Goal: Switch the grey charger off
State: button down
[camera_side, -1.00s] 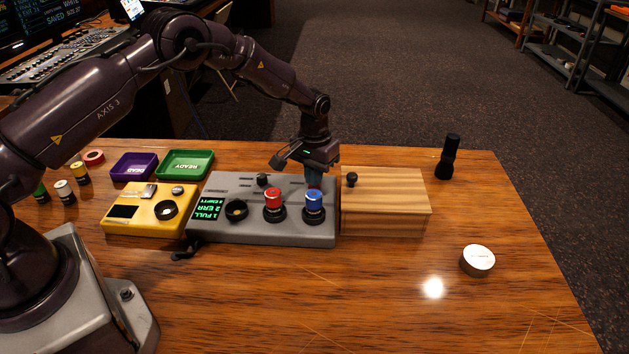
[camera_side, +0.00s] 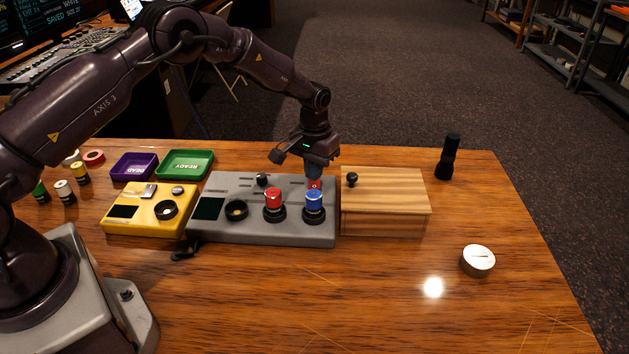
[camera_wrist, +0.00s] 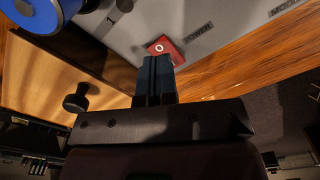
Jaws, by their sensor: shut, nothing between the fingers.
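The grey charger (camera_side: 262,236) sits mid-table with a dark screen (camera_side: 209,208). One of its round bays (camera_side: 237,210) is empty; the other two hold a red cell (camera_side: 273,198) and a blue cell (camera_side: 314,200). A red power switch (camera_side: 316,184) is at its back right corner and also shows in the wrist view (camera_wrist: 166,48), beside the POWER label. My gripper (camera_side: 314,178) is shut and empty, pointing down at this switch. In the wrist view its fingertips (camera_wrist: 160,60) overlap the switch's edge; I cannot tell whether they touch it.
A wooden box (camera_side: 385,212) with a black knob stands close to the charger's right. A yellow charger (camera_side: 150,224) is to its left. Purple (camera_side: 134,168) and green (camera_side: 186,165) trays lie behind. The front table is mostly clear.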

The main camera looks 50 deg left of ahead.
aim_at(314, 186)
jog(key=shift+r, duration=2.35)
